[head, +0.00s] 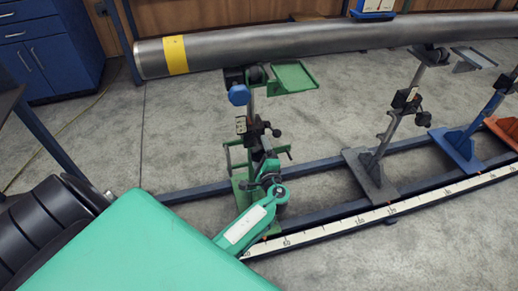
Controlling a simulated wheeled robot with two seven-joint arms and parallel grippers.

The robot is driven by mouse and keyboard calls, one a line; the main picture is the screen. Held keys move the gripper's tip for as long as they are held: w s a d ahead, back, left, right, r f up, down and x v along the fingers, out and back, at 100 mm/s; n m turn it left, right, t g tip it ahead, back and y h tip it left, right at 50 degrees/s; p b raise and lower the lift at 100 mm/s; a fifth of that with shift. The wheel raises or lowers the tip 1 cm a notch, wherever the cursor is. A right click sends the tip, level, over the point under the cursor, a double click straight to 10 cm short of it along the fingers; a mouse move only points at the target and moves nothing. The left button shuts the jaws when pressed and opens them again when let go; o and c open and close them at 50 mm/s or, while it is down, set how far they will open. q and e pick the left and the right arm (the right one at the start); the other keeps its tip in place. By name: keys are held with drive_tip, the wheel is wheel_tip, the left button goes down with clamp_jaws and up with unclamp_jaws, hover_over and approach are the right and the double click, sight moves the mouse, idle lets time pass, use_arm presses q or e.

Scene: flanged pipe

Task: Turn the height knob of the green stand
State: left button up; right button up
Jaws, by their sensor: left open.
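The green stand (241,183) stands on the blue rails, left of the middle in the head view, under the left part of the pipe. It has a blue knob (239,95) near its top and a small dark knob (276,132) on its post. I cannot tell for sure which one sets the height. My left gripper (266,162) is at the lower part of the stand's post, below the dark knob, and overlaps the post in the picture. It is open; its fingers are small and partly lost against the stand, and I see no contact with a knob. My right gripper is not in view.
A long grey pipe (300,43) with a yellow band (176,55) runs across the top. A grey stand (370,178), a blue stand (458,148) and an orange stand (507,131) stand to the right. A white ruler strip (400,209) runs along the front rail. Open floor lies in front.

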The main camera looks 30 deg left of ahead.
use_arm(q)
drive_tip(key=v, duration=1.2)
